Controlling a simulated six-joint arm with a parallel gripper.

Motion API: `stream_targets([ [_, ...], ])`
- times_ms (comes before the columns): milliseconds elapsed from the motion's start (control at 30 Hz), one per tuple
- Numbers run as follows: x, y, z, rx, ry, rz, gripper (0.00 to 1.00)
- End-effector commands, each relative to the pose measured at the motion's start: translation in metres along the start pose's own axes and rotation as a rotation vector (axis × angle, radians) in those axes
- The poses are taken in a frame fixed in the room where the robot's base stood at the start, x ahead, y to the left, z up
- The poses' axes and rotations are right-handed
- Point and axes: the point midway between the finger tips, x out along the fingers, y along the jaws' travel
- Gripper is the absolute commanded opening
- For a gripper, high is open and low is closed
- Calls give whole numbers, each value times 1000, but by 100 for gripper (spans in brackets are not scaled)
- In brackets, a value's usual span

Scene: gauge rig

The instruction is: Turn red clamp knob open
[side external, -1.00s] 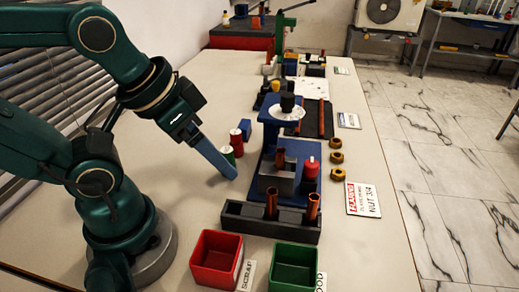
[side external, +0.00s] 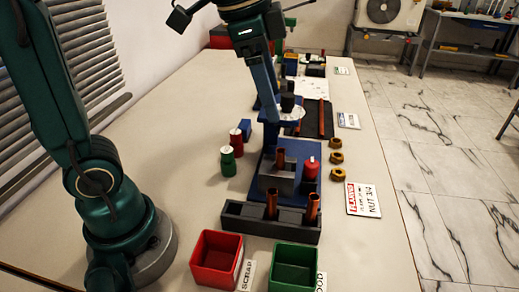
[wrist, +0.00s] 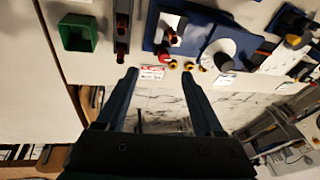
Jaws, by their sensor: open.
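The red clamp knob (side external: 311,170) stands on the right side of the blue gauge rig (side external: 297,148), beside a grey block (side external: 277,181) that holds a copper tube (side external: 280,158). My gripper (side external: 268,116) hangs in front of the rig's white dial plate (side external: 291,114) in the side view, above and behind the knob and apart from it. In the wrist view, my gripper (wrist: 159,73) is open with nothing between its fingers.
A dark rack (side external: 240,218) with copper tubes stands before the rig. A red bin (side external: 216,258) and a green bin (side external: 294,266) sit in front. Green (side external: 228,160) and red (side external: 236,143) cylinders stand left. Three brass nuts (side external: 336,157) and a label card (side external: 363,199) lie right.

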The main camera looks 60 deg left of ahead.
Motion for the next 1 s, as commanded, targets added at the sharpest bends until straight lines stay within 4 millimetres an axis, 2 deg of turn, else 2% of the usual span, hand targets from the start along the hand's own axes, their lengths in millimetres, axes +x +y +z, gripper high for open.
stream_targets([
  [33,7,-7,-10,38,-22,19,69],
  [200,36,-24,-37,158,-83,81,69],
  [400,84,-34,-56,243,-152,158,69],
  [633,131,-32,-57,250,-216,221,69],
  [1000,164,-23,-46,249,-241,244,69],
])
